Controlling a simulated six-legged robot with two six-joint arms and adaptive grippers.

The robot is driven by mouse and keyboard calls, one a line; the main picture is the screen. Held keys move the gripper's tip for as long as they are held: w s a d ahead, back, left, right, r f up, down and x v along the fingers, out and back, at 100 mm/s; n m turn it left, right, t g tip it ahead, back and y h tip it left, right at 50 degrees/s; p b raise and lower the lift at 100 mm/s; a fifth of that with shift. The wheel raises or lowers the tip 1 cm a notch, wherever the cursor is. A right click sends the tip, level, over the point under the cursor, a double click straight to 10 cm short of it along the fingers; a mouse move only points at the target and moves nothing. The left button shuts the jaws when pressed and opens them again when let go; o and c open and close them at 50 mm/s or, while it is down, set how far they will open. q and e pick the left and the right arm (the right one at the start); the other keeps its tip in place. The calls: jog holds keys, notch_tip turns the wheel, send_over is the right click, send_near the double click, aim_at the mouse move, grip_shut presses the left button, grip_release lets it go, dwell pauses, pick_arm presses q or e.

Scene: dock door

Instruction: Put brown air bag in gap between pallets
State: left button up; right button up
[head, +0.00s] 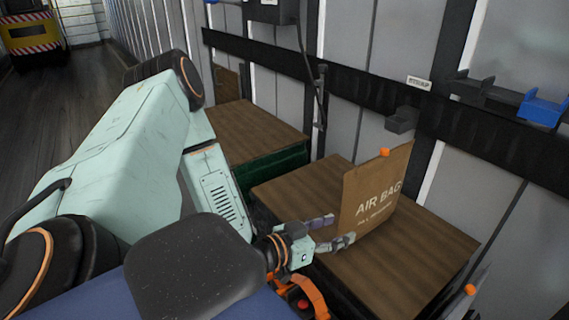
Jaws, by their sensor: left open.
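The brown air bag (372,192) stands upright on the wooden top of the near pallet (420,262), printed "AIR BAG", with an orange valve at its top corner. My left gripper (333,232) is open at the bag's lower left edge. Its fingers are apart; whether they touch the bag I cannot tell. The far pallet (252,130), with a wooden top and green side, stands behind the near one. The gap (245,180) between the pallets shows as a dark strip, partly hidden by my left arm. My right gripper is not in view.
A ribbed wall with a black rail (370,92) runs behind the pallets. A dark bracket (402,120) and a blue holder (541,108) are on it. A cable hangs from a dark box (270,10). A yellow striped machine (32,38) stands far left, beyond open floor.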

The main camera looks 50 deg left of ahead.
pick_arm(q)
jog(key=s+d+f+g, duration=1)
jog(key=s+f+g, duration=0.1)
jog(key=s+f, duration=0.4)
jog(key=shift+n, duration=0.3)
jog(key=shift+o, duration=0.2)
jog(key=s+f+g+y, duration=0.1)
jog(key=s+g, duration=0.3)
jog(key=s, duration=0.6)
jog(key=shift+a+f+n+y, duration=0.15)
jog(key=shift+f+n+y, duration=0.25)
jog(key=shift+y, duration=0.2)
jog(key=shift+o, duration=0.2)
jog(key=shift+s+a+g, duration=0.1)
jog(key=shift+s+g, duration=0.2)
jog(key=shift+s, duration=0.05)
jog(key=shift+f, duration=0.25)
